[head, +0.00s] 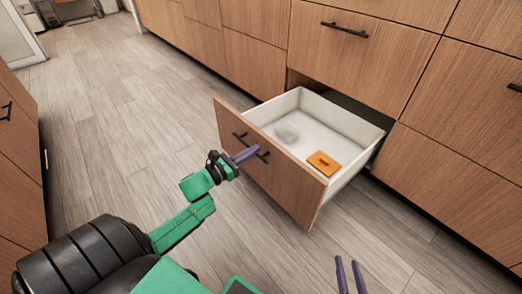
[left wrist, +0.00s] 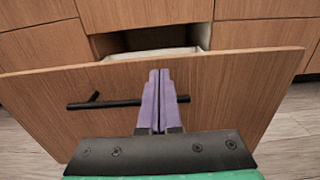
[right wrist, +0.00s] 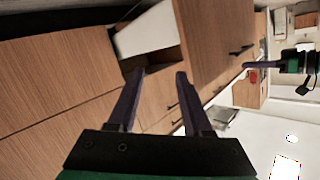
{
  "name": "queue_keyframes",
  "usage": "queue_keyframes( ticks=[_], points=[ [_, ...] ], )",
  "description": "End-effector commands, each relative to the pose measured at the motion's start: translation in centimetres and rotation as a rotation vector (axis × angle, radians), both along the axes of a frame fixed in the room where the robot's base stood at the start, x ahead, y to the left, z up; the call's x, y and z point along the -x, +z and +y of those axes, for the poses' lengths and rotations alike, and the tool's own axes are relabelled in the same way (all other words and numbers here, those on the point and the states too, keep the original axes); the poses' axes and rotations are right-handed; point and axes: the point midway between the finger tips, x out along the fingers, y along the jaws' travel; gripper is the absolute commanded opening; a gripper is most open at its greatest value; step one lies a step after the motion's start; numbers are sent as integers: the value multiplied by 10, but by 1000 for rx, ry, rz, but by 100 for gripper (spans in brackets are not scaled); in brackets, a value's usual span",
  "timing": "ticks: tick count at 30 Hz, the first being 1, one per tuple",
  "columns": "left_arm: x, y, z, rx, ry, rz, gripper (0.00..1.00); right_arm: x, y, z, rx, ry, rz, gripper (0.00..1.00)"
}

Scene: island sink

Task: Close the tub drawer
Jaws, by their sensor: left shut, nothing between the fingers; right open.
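The tub drawer (head: 280,175) stands pulled out of the lower cabinet, with a white inside and a wooden front with a black bar handle (head: 263,155). In the left wrist view, the drawer front (left wrist: 235,90) fills the middle, with the handle (left wrist: 110,103) across it. My left gripper (head: 246,155) is shut and empty, its purple fingers at the handle; whether they touch is unclear. My right gripper (head: 350,274) is open and empty, low in front of the drawer. In the right wrist view its fingers (right wrist: 160,75) are apart.
Another cabinet (head: 18,170) stands at the left. The wood floor (head: 120,120) between is clear.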

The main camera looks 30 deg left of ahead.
Motion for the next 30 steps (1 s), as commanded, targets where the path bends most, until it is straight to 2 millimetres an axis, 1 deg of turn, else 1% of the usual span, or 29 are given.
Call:
queue_keyframes(
  ticks=[1, 6, 11, 15, 20, 25, 27, 30],
  points=[
    [-2, -1, -1, 1, 0, 1, 0, -7, 9, 0, -4, -5, -29, 50],
    [-9, -1, -3, 1, 0, 1, 0, -30, 38, -2, -16, -20, -126, 50],
    [-16, -1, -5, 2, -1, 2, 0, -48, 67, -3, -30, -36, -218, 50],
    [-22, -1, -7, 2, 0, 2, 0, -61, 93, -5, -42, -48, -300, 50],
    [-29, -1, -9, 3, -1, 2, 0, -72, 116, -7, -51, -58, -372, 50],
    [-33, -1, -10, 1, 0, 2, 0, -81, 147, -9, -63, -68, -460, 50],
    [-34, -1, -11, 1, 0, 2, 0, -84, 155, -10, -68, -72, -481, 50],
    [-34, 0, -11, 1, 0, 2, 0, -85, 159, -11, -71, -75, -492, 50]
  ],
)
